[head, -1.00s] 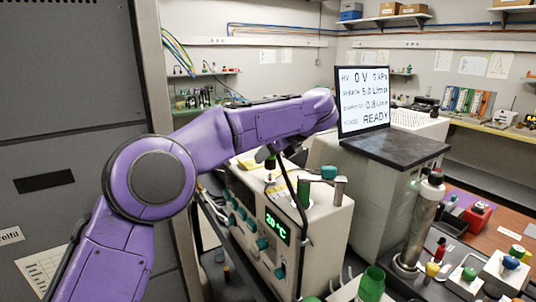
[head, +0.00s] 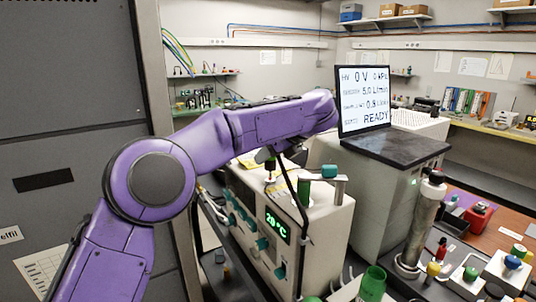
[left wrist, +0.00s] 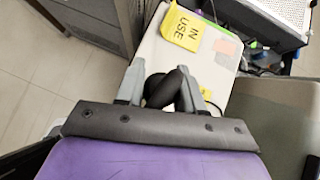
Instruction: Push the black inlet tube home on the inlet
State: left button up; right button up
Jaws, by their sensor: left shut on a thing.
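My left gripper (left wrist: 168,84) is shut on the black inlet tube (left wrist: 182,90), which shows as a dark curved piece between its two grey fingers in the left wrist view. In the head view my purple left arm reaches over the white box with the green 20 °C display (head: 330,228), and the arm hides most of the gripper. A length of the black tube (head: 291,183) comes out from under the arm and runs down by the box. The inlet cannot be made out, so I cannot tell how the tube sits on it. My right gripper is not in view.
A yellow IN USE tag (left wrist: 184,27) lies on the pale top ahead of the fingers. The screen reading READY (head: 363,100) is behind, right. A grey cylinder (head: 421,225) and coloured bottles stand at right.

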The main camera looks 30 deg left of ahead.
aim_at(273, 160)
pick_arm(q)
jog(key=shift+f+b, duration=1.1)
jog(key=shift+f, duration=0.15)
jog(key=shift+f, duration=0.3)
jog(key=o, duration=1.1)
jog(key=shift+r, duration=0.15)
jog(key=v, duration=1)
jog(key=shift+d, duration=0.15)
